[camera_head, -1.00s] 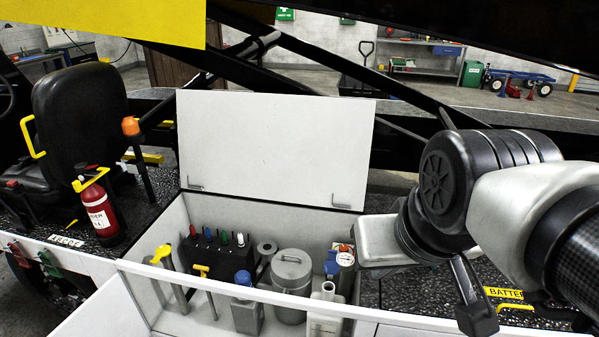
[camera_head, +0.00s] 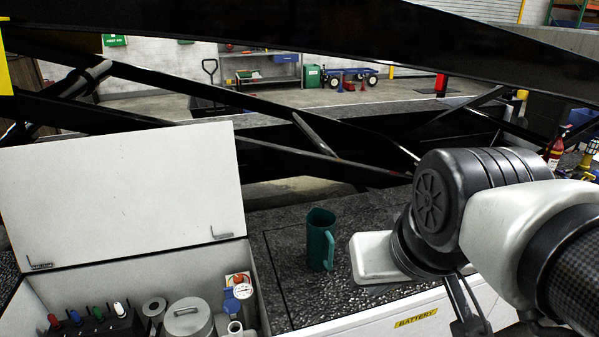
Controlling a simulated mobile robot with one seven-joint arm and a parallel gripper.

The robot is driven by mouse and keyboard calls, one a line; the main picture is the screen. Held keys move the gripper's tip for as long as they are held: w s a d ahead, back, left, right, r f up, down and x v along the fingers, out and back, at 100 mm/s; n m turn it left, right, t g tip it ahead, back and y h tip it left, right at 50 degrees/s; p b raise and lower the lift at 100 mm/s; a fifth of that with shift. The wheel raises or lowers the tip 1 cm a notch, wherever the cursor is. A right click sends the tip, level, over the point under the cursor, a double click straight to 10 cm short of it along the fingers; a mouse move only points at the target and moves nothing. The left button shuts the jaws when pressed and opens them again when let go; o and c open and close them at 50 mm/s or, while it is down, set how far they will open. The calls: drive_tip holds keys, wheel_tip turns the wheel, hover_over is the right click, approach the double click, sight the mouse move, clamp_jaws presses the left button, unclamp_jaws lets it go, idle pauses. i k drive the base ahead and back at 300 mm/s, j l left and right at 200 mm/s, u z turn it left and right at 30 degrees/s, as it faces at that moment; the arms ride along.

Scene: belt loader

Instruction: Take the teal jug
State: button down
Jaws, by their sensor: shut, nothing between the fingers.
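The teal jug (camera_head: 318,240) stands upright on the dark speckled deck, just right of the open white box. It has an open top, and its handle is on its right side. My gripper (camera_head: 467,325) hangs below my arm at the lower right, to the right of the jug and nearer the camera. Its fingers are shut and hold nothing. The fingertips are close to the bottom edge of the picture. The jug is apart from my gripper.
The white box (camera_head: 258,290) with its raised lid (camera_head: 120,190) stands at left. It holds a grey lidded canister (camera_head: 188,320), a gauge (camera_head: 243,291) and several coloured-top items. A yellow battery label (camera_head: 416,318) is on the front panel. Black beams cross behind the deck.

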sight(321, 223)
drive_tip(key=l+u, duration=0.4)
drive_tip(key=l, duration=0.35)
drive_tip(key=i+l+u, duration=0.4)
drive_tip(key=l, duration=0.3)
